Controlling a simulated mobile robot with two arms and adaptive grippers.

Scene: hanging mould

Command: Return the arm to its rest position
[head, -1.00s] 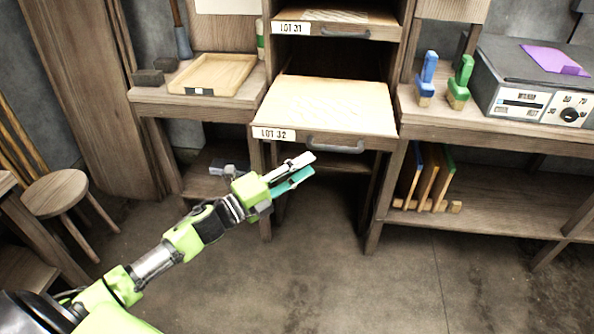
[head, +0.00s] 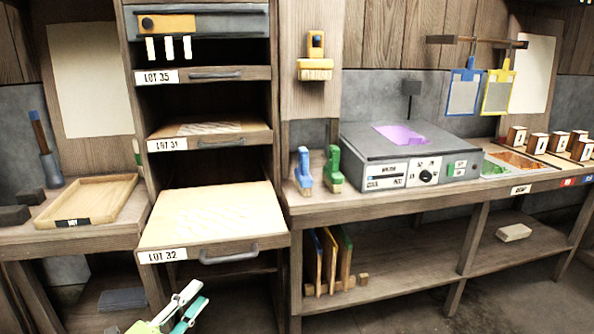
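My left gripper (head: 196,298) shows at the bottom of the head view, left of centre. It is in front of and below the pulled-out LOT 32 drawer (head: 236,232). Its two fingers, with pale and teal surfaces, point up and right with a narrow gap between them, and I see nothing held. Most of my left arm is below the picture edge. My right gripper is out of view. A blue-framed mould (head: 463,92) and a yellow-framed mould (head: 497,92) hang from a wooden rail (head: 476,41) on the right wall.
A wooden tray (head: 90,201) lies on the left bench. A grey machine (head: 400,146) with a purple sheet (head: 400,134) stands on the right bench (head: 420,196), beside blue (head: 303,170) and green (head: 333,168) tools. The floor at lower right is clear.

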